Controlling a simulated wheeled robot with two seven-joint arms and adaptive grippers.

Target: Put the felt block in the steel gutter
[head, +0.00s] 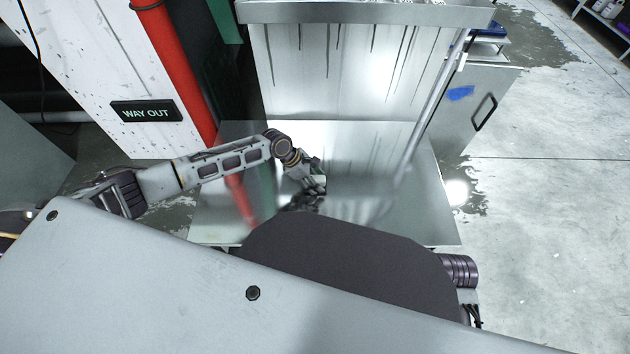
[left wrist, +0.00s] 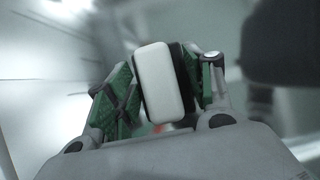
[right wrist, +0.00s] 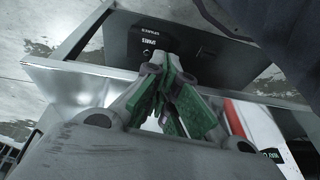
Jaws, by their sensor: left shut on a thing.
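My left gripper (head: 318,186) is low over the shiny steel surface in front of the steel unit. In the left wrist view its green-padded fingers (left wrist: 160,85) are shut on a block with a white rounded face and dark sides, which looks like the felt block (left wrist: 158,82). The block is hard to make out in the head view. A steel ledge (head: 350,14), perhaps the steel gutter, runs along the top of the streaked panel; I cannot tell for sure. My right gripper (right wrist: 172,98) shows in the right wrist view with its green pads together and nothing between them.
A streaked steel panel (head: 300,62) rises behind the flat reflective steel surface (head: 425,195). A red pipe (head: 172,62) and a white wall with a WAY OUT sign (head: 146,111) are at left. A grey cabinet (head: 462,110) stands at right, beside open concrete floor (head: 570,220).

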